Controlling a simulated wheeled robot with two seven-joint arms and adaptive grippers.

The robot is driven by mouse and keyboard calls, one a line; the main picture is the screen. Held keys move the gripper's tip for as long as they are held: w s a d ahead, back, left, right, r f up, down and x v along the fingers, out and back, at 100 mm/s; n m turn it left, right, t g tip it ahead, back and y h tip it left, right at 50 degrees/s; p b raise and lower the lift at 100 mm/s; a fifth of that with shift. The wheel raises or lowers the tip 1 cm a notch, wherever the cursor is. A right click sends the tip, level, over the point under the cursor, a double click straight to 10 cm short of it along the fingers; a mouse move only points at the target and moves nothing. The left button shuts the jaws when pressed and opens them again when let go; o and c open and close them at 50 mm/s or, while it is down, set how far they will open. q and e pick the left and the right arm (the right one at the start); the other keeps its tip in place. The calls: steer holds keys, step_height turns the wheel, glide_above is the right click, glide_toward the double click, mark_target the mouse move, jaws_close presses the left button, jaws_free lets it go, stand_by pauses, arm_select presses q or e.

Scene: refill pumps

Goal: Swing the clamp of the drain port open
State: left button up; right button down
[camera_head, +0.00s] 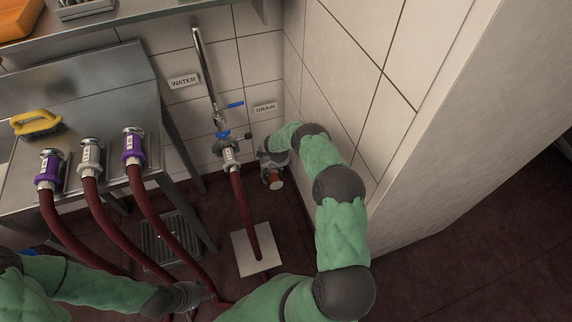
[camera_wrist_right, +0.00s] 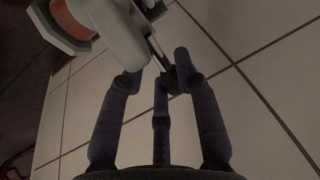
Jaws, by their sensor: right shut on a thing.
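The drain port (camera_head: 273,180) sits low by the wall corner under the DRAIN sign (camera_head: 265,108), its reddish opening facing down and outward. My right gripper (camera_head: 268,154) is at its upper side and partly hides it. In the right wrist view the port's pale body (camera_wrist_right: 112,32) fills the upper left. A thin metal rod with a dark end (camera_wrist_right: 172,79), seemingly the clamp's handle, lies between the fingers of my right gripper (camera_wrist_right: 157,77), which is shut on it. How far the clamp is swung is unclear. My left gripper (camera_head: 188,296) is low by the red hoses; its fingers are indistinct.
A water pipe with a blue-handled valve (camera_head: 222,134) and red hose (camera_head: 240,205) stands left of the drain. A steel table (camera_head: 90,85) holds several hose couplings and a yellow-handled brush (camera_head: 37,122). A wall (camera_head: 345,70) closes the right side.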

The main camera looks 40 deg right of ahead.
steer(key=shift+w+a+r+g+h+b, duration=0.2)
steer(key=shift+a+r+h+b, duration=0.2)
steer(key=shift+a+r+h, duration=0.15)
steer(key=shift+w+a+r+g+h+b, duration=0.1)
steer(key=shift+w+a+r+h+b, duration=0.05)
steer(key=shift+a+r+h+b, duration=0.4)
steer(key=shift+w+a+r+h, duration=0.15)
steer(key=shift+a+r+h, duration=0.25)
steer(key=shift+r+h, duration=0.4)
steer(key=shift+f, duration=0.15)
steer(key=c, duration=0.9)
jaws_free()
steer(key=v, duration=0.7)
steer(key=shift+a, duration=0.2)
steer(key=shift+w, duration=0.1)
